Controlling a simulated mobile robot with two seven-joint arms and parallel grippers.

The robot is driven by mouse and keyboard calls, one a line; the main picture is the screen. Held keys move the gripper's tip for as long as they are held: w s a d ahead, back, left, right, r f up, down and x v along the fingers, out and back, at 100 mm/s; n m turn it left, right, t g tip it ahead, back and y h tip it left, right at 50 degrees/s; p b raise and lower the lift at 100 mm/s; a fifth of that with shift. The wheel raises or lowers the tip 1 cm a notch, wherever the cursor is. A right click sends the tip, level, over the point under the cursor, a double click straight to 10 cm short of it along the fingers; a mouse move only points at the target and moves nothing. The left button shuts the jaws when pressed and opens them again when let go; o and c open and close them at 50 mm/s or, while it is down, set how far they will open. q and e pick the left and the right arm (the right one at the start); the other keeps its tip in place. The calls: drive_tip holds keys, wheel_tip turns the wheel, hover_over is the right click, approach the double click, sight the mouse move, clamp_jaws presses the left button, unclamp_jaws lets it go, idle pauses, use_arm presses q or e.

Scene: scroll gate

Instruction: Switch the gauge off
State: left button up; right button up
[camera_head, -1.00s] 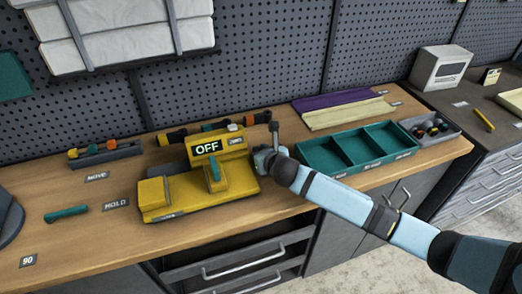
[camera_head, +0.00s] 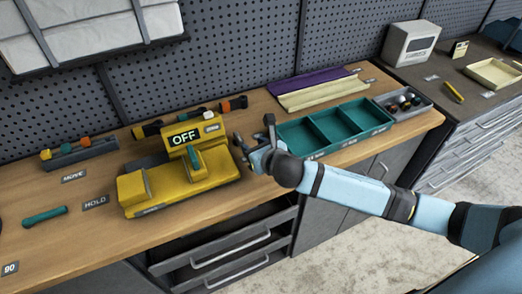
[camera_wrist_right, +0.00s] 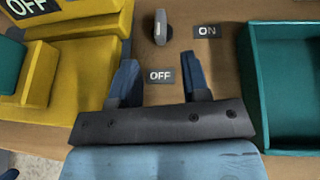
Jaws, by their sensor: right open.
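A small grey knob (camera_wrist_right: 160,27) stands on the bench between the gauge and the green tray, beside an ON label (camera_wrist_right: 207,31) and behind an OFF label (camera_wrist_right: 160,76). My right gripper (camera_head: 243,148) is open and empty right of the gauge; its fingers (camera_wrist_right: 162,82) straddle the OFF label in view, and the knob lies ahead, untouched. My left gripper is not in view.
The green divided tray (camera_head: 313,126) is close on the gripper's right. A grey bin (camera_head: 405,112) stands beyond it. A loose green bar (camera_head: 45,216) lies at the left. A drawer (camera_head: 230,254) stands open below.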

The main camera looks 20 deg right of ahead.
drive_tip(key=shift+v, duration=1.95)
